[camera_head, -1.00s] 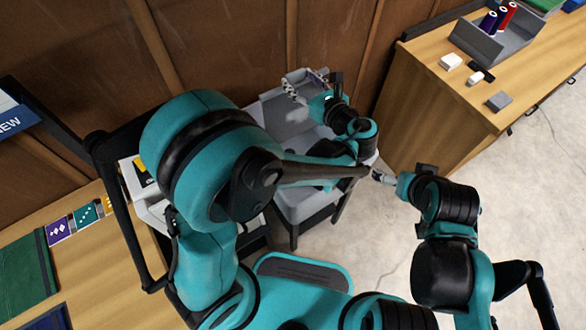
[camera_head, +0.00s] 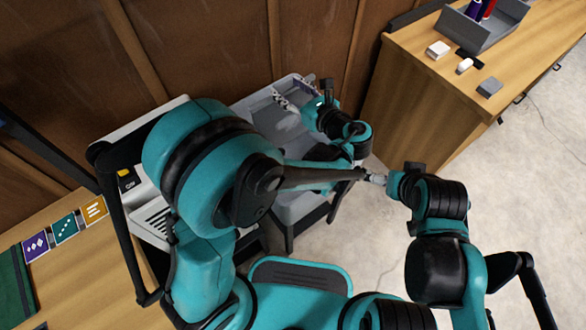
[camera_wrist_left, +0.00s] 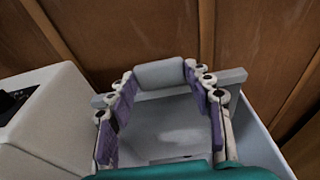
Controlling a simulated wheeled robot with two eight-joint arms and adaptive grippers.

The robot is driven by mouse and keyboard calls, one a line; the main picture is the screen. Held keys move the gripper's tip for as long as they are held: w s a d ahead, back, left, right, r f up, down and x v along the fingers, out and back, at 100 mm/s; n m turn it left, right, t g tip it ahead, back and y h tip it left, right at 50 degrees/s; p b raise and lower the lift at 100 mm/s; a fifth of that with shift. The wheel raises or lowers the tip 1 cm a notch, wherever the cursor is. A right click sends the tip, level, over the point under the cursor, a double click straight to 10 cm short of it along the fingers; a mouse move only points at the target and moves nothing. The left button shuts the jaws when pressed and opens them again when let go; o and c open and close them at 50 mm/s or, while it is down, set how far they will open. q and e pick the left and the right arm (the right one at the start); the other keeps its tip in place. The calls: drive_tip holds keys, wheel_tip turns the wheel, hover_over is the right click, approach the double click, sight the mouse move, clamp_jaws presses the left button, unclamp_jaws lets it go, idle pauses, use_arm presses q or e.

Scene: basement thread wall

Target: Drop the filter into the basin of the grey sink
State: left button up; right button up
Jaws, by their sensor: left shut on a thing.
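The grey sink (camera_head: 238,106) stands against the brown wall, with its basin (camera_wrist_left: 165,125) below my left gripper. My left gripper (camera_head: 294,93) is above the sink near its back side. In the left wrist view its purple-padded fingers are shut on the filter (camera_wrist_left: 160,72), a grey cylinder held crosswise between the fingertips. The filter is above the basin floor and near the back rim in that view. My left arm hides the front part of the sink in the head view.
A white machine (camera_head: 150,190) stands close on the sink's left. A wooden bench (camera_head: 425,85) on the right carries a grey bin (camera_head: 492,32) and small blocks. A wooden table (camera_head: 95,270) with cards is at the left. Bare floor (camera_head: 500,190) lies to the right.

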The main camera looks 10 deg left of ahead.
use_arm(q)
drive_tip(key=o, duration=1.1)
drive_tip(key=shift+o, duration=0.2)
wheel_tip(320, 180, up, 10)
